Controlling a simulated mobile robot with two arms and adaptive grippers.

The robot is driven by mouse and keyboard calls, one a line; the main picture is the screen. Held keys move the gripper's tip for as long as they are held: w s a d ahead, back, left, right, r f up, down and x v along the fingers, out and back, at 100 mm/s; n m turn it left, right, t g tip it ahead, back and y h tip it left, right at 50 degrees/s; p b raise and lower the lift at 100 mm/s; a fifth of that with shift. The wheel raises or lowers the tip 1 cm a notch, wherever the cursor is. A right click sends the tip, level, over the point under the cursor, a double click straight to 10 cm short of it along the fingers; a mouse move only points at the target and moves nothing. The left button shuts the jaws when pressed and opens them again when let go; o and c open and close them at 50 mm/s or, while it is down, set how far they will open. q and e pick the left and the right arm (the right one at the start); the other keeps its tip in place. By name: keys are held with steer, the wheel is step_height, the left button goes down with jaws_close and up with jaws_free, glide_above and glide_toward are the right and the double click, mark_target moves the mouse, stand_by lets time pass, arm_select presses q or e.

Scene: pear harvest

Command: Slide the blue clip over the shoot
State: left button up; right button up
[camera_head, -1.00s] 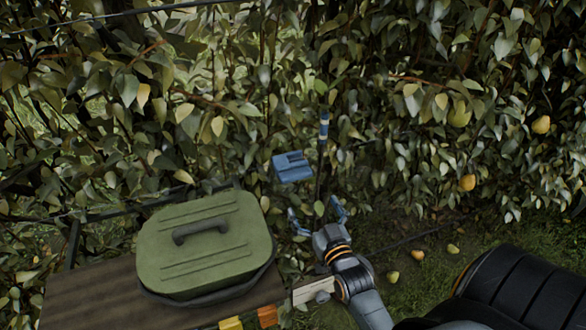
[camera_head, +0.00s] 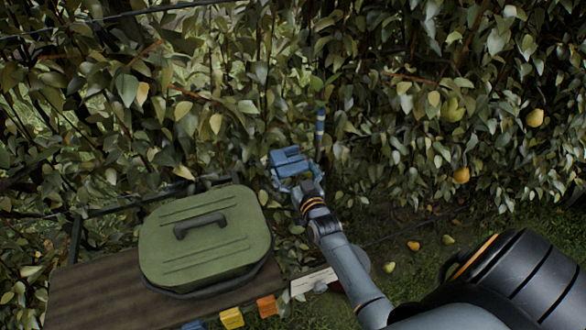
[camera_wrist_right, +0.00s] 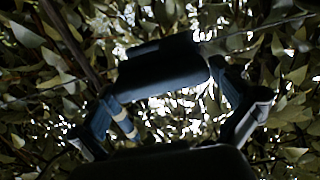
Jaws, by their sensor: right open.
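The blue clip (camera_head: 290,161) is in front of the foliage, right of and above the green case. It shows as a dark block in the right wrist view (camera_wrist_right: 160,72). My right gripper (camera_head: 295,178) is open, its fingers at the clip's near side; I cannot tell whether they touch it. In the wrist view the open fingers (camera_wrist_right: 175,118) spread to either side below the clip. The shoot (camera_head: 319,135), with blue and pale bands, stands upright just right of the clip, apart from it. A banded piece in the wrist view (camera_wrist_right: 122,117) looks like the shoot. My left gripper is not in view.
A green lidded case (camera_head: 207,240) sits on a dark wooden table (camera_head: 90,290). Orange (camera_head: 267,305), yellow (camera_head: 231,318) and blue pieces line its front edge. Dense leaves surround the clip and shoot. Pears (camera_head: 535,118) hang at right; others lie on the grass.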

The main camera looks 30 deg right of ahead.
steer(key=c, duration=1.4)
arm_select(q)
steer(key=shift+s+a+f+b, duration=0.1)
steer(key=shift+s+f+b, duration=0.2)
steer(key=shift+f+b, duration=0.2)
arm_select(e)
steer(key=d, duration=0.2)
steer(key=s+d, duration=0.1)
steer(key=d, duration=0.4)
steer(key=shift+s+d, duration=0.25)
steer(key=shift+s, duration=0.15)
steer(key=o, duration=1.4)
steer(key=shift+c, duration=0.2)
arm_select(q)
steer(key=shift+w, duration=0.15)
arm_select(e)
steer(key=shift+o, duration=0.2)
steer(key=shift+d, duration=0.15)
steer(key=shift+s, duration=0.15)
steer(key=v, duration=1.1)
steer(key=shift+s, duration=0.35)
